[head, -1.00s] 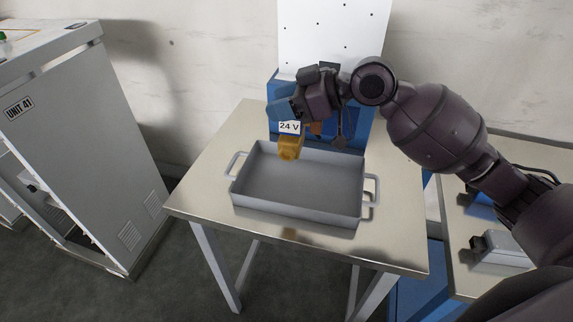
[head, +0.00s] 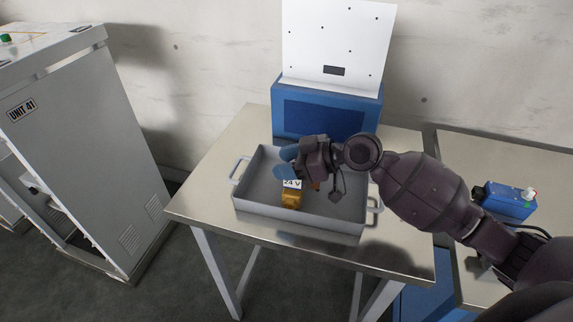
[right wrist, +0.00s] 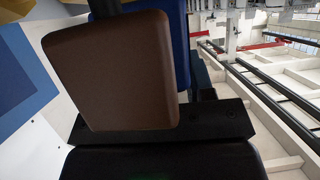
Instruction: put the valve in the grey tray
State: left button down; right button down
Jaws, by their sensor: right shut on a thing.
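The valve (head: 291,200) has a brass lower body and a white "24 V" label, with blue beside the label. My right gripper (head: 303,179) is shut on it and holds it inside the outline of the grey tray (head: 262,212), near the front wall. I cannot tell whether the valve touches the tray floor. The tray has a handle at each end and stands on a metal table. In the right wrist view a brown pad fills the middle, with a blue part (right wrist: 180,45) behind it that may be the valve. My left gripper is not in view.
A blue dispenser (head: 279,107) with a white back panel (head: 340,35) stands behind the tray. A grey cabinet (head: 90,150) marked "UNIT 41" is at the left. A second table (head: 500,165) at the right holds a small blue box (head: 510,205). The table's left side is clear.

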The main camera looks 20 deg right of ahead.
jog(key=shift+f, duration=0.3)
jog(key=shift+f, duration=0.15)
jog(key=shift+c, duration=2.4)
grip_release()
jog(key=shift+r, duration=0.2)
jog(key=v, duration=1.2)
jog(key=shift+b, duration=0.45)
jog(key=shift+f, duration=0.1)
